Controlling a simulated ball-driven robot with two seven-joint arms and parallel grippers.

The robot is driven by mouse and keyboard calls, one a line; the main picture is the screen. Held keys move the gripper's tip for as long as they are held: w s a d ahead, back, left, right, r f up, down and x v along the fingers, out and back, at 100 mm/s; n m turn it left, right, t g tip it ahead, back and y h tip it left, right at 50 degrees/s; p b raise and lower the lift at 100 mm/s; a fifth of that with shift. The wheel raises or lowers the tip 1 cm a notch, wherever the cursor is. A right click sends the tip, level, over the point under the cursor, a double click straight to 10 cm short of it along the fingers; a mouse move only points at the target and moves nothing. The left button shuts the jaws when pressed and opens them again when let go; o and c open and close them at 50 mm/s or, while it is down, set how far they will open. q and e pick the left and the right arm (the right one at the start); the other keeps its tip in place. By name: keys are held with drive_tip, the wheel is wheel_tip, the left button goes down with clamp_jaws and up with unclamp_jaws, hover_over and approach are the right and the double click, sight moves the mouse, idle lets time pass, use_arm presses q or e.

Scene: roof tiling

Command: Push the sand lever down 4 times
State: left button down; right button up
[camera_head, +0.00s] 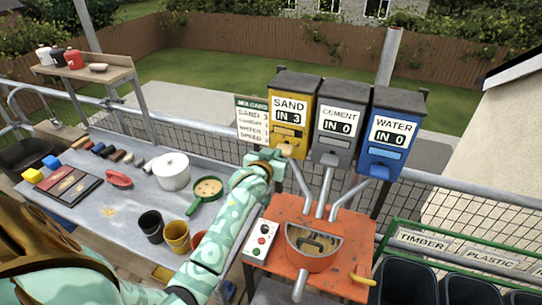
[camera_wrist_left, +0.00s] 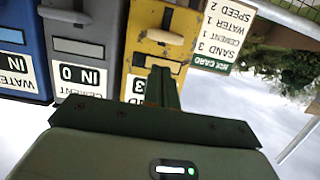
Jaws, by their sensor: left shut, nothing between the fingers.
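The yellow sand dispenser (camera_head: 291,91) stands at the left of three dispensers, and its label reads SAND IN 3. Its tan lever (camera_wrist_left: 165,37) sticks out of the front and shows in the upside-down wrist view. My left gripper (camera_head: 275,156) is shut and empty at the lower front of the sand dispenser. In the wrist view its fingertips (camera_wrist_left: 162,76) are close to the lever; I cannot tell whether they touch it. My right gripper is not in view.
The grey cement (camera_head: 339,119) and blue water (camera_head: 392,131) dispensers both read IN 0. A mix card (camera_head: 252,119) lists sand 3. Below stands an orange mixer (camera_head: 312,258) with chutes above it.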

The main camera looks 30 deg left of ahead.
use_arm(q)
drive_tip(key=v, duration=0.4)
idle(1.0)
drive_tip(key=s+d+f+m+g+h+b, duration=0.1)
drive_tip(key=s+d+f+g+b, duration=0.2)
drive_tip(key=f, duration=1)
drive_tip(key=s+d+f+m+g+h+b, duration=0.1)
drive_tip(key=s+d+f+m+b, duration=0.3)
drive_tip(key=f, duration=1)
drive_tip(key=s+d+f+n+g+h+b, duration=0.15)
drive_tip(key=s+f, duration=0.45)
drive_tip(key=f, duration=0.7)
drive_tip(key=s+d+f+m+g+b, duration=0.1)
drive_tip(key=s+f+g+b, duration=0.3)
drive_tip(key=s+f, duration=1.1)
drive_tip(key=s+f+m+g+b, duration=0.2)
drive_tip(key=s+f+b, duration=0.8)
drive_tip(key=s, duration=1.3)
wheel_tip(320, 180, down, 6)
drive_tip(key=shift+d+r+g, duration=0.2)
drive_tip(key=shift+d+g, duration=0.15)
drive_tip(key=shift+g, duration=0.9)
